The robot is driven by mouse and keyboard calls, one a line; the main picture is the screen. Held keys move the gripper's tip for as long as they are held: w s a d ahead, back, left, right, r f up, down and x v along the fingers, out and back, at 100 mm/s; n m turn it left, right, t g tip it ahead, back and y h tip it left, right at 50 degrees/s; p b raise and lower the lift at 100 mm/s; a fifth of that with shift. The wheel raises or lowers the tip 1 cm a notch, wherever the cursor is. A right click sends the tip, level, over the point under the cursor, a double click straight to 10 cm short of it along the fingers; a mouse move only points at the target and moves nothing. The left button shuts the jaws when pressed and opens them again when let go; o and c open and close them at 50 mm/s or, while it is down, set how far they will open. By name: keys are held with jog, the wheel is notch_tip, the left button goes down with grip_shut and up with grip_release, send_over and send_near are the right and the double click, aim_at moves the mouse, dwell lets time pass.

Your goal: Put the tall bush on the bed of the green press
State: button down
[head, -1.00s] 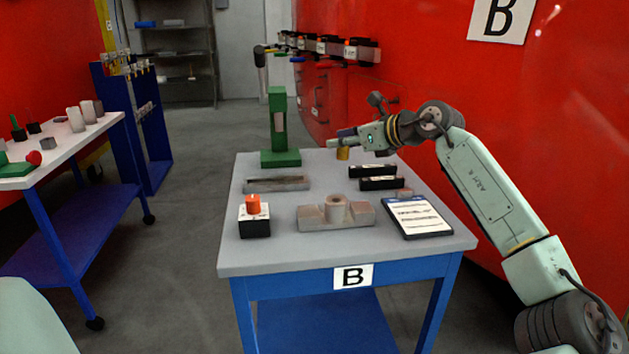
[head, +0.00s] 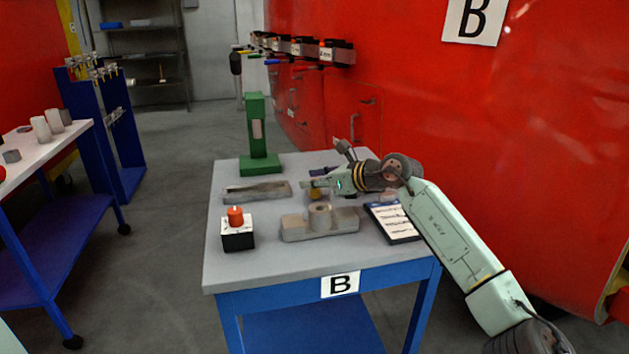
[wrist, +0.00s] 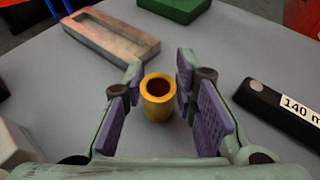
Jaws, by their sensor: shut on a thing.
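My gripper (head: 308,185) is over table B, shut on a hollow yellow bush (head: 316,194). In the wrist view the bush (wrist: 158,98) stands upright between the purple finger pads, its open top facing the camera. I cannot tell whether its base touches the table. The green press (head: 256,125) stands at the far left of the table, its bed (head: 262,165) apart from the gripper and to its left. Part of green, likely that bed, shows at the wrist view's top edge (wrist: 173,8).
A grey slotted tray (head: 256,192) lies before the press. A grey block with a round hollow piece (head: 320,222) and a box with an orange button (head: 237,232) stand nearer. A tablet (head: 390,222) lies right. A black labelled holder (wrist: 285,108) is right of the gripper.

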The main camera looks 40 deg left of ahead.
jog(key=shift+f, duration=0.35)
jog(key=c, duration=1.3)
grip_release()
jog(key=shift+r, duration=0.1)
